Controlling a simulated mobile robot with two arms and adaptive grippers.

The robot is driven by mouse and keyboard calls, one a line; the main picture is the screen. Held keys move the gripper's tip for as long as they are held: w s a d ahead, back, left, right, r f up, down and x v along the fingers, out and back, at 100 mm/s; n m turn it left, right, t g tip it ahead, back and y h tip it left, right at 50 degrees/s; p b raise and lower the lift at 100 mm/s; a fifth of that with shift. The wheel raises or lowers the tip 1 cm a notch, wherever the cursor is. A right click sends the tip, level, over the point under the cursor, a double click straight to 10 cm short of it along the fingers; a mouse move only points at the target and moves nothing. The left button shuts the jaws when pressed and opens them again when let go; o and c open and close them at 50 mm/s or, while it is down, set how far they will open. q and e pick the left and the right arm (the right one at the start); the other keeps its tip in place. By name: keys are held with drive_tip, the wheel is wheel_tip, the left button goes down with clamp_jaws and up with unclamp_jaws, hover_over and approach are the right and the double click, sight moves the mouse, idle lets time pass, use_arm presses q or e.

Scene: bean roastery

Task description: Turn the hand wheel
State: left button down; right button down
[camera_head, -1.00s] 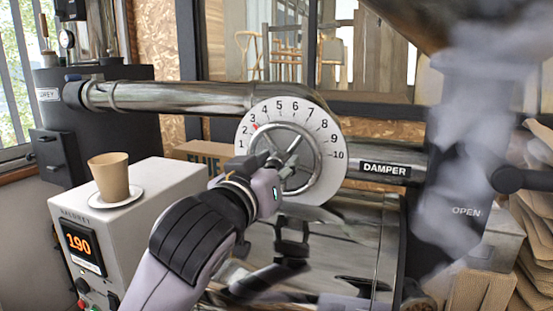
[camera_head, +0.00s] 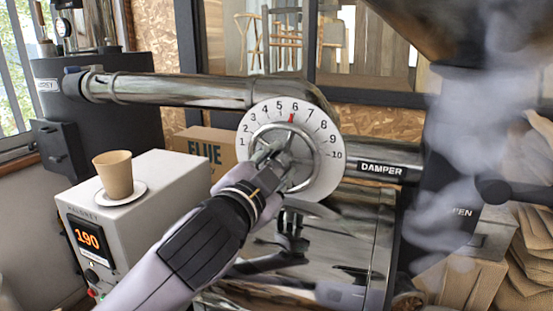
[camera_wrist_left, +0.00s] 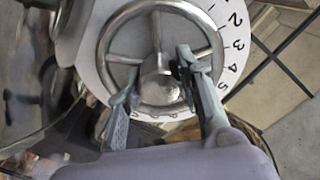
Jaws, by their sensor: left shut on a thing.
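The hand wheel (camera_head: 317,160) is a steel ring with spokes and a hub, mounted on a white round dial (camera_head: 327,178) numbered up to 10. A red pointer (camera_head: 291,118) stands at about 6. My left gripper (camera_head: 271,163) reaches the wheel from the lower left and is shut on it, covering part of its lower left side. In the left wrist view the fingers of my left gripper (camera_wrist_left: 157,70) sit on either side of the wheel's hub (camera_wrist_left: 160,88). The exact grip point is partly hidden. My right gripper is not in view.
A steel pipe (camera_head: 180,91) runs left from the dial, and a DAMPER label (camera_head: 381,170) is on its right. A white box (camera_head: 165,195) reading 190 carries a cup (camera_head: 115,175) on a saucer. A FLUE carton (camera_head: 211,148) stands behind. Smoke or steam drifts at right.

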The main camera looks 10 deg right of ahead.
use_arm(q)
drive_tip(key=m+p, duration=0.2)
drive_tip(key=m, duration=0.4)
drive_tip(key=shift+r+m, duration=0.1)
drive_tip(key=shift+m, duration=0.2)
drive_tip(key=shift+m+p, duration=0.7)
drive_tip(key=shift+m, duration=1.3)
drive_tip(key=shift+f, duration=0.2)
drive_tip(key=c, duration=1.1)
unclamp_jaws()
drive_tip(key=shift+s+r, duration=0.1)
drive_tip(key=v, duration=1.2)
